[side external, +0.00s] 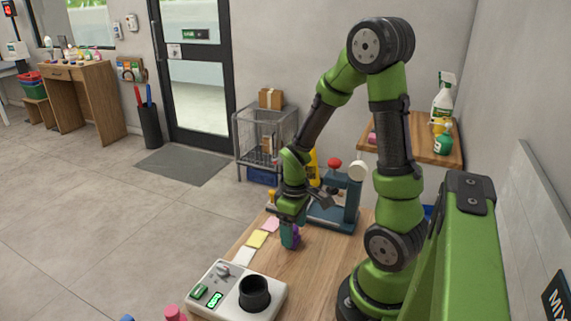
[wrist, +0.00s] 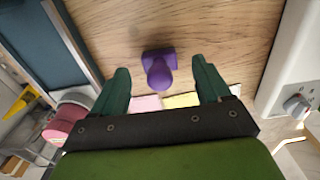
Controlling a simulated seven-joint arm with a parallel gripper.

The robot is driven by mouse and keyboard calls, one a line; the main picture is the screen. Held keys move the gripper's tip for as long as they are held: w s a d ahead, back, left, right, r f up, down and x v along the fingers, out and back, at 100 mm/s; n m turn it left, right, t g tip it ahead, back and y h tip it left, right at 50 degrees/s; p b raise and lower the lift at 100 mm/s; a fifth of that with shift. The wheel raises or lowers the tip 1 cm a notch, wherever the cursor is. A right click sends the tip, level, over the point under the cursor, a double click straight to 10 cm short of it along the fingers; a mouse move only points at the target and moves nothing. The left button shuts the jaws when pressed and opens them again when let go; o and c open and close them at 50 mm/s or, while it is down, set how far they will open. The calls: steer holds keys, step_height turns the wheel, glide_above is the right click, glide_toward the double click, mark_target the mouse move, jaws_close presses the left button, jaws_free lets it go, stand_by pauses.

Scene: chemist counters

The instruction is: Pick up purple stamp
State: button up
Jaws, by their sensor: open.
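The purple stamp (wrist: 160,68) stands on the wooden counter, with its round knob and square base showing in the wrist view. In the side view a sliver of the purple stamp (side external: 297,238) shows beside my gripper's green finger. My gripper (side external: 289,236) points down over the counter. In the wrist view my gripper's fingers (wrist: 161,72) are spread apart, one on each side of the stamp. A gap shows between the stamp and each finger, and nothing is held.
A blue-grey press-like device (side external: 336,205) stands close behind the gripper. A white machine with a black cup (side external: 254,293) stands at the front. Pink, yellow (side external: 257,239) and white paper notes lie along the counter's left edge. Bare wood (side external: 320,262) lies right of the gripper.

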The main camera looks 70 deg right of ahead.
steer(key=shift+f, duration=1.3)
steer(key=c, duration=1.1)
steer(key=shift+c, duration=0.2)
